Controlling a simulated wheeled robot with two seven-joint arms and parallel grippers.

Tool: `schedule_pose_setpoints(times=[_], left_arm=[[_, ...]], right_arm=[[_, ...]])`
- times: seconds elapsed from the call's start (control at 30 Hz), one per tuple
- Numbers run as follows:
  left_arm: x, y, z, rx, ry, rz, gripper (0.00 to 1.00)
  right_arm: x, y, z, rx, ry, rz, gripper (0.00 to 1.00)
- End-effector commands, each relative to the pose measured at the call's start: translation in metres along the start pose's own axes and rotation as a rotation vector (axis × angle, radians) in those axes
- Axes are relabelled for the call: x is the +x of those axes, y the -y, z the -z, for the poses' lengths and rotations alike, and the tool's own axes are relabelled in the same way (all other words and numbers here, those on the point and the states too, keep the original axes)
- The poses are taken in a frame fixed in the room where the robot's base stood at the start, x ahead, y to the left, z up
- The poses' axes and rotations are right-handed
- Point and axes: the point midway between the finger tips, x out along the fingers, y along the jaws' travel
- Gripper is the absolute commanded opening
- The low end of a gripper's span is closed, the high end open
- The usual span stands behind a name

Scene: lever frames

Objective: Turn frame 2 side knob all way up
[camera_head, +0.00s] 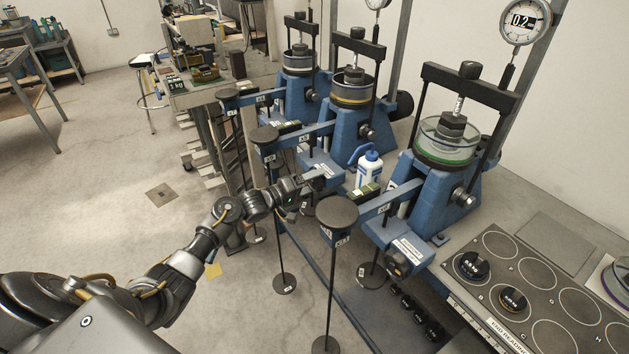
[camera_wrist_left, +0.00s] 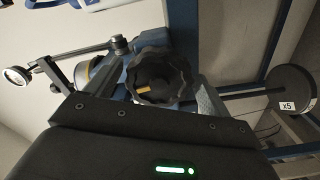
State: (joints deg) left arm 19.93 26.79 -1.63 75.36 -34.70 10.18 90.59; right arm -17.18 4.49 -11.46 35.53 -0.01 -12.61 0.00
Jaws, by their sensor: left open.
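The middle lever frame (camera_head: 345,120) is blue, between two similar frames. My left gripper (camera_head: 312,181) is at the front of its lower blue housing. In the left wrist view, a black lobed knob (camera_wrist_left: 160,72) with an orange mark lies between the fingers of my open left gripper (camera_wrist_left: 162,92). I cannot tell whether the fingers touch the knob. In the head view this knob is hidden by the gripper. My right gripper is in neither view.
The nearest frame (camera_head: 437,160) has a similar black knob (camera_head: 397,263). A white-and-blue bottle (camera_head: 369,168) stands between the middle and nearest frames. An x5 disc (camera_wrist_left: 291,89) is right of the knob in the wrist view.

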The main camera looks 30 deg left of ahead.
Motion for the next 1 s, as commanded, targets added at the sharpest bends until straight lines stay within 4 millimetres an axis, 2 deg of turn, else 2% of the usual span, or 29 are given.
schedule_pose_setpoints(times=[0.03, 0.1, 0.4, 0.77, 0.87, 0.93, 1.0], left_arm=[[-0.007, -0.004, 0.002, -0.001, 0.001, 0.004, 0.82], [-0.015, -0.005, 0.002, -0.001, 0.002, 0.003, 0.82], [-0.048, -0.003, 0.001, -0.002, 0.002, 0.001, 0.82], [-0.053, 0.000, 0.000, -0.001, 0.002, 0.001, 0.82], [-0.054, -0.008, 0.002, -0.010, -0.005, 0.000, 0.82], [-0.061, -0.015, 0.013, -0.068, -0.034, 0.005, 0.82], [-0.073, -0.012, 0.016, -0.267, -0.046, 0.007, 0.82]], right_arm=[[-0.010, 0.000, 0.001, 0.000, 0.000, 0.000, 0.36], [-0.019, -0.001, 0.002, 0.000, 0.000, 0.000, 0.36], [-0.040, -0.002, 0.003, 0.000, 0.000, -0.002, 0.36], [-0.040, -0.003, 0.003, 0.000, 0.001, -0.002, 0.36], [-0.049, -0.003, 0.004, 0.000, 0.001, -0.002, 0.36], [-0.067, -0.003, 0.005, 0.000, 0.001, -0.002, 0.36], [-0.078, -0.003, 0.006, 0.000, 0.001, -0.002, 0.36]])
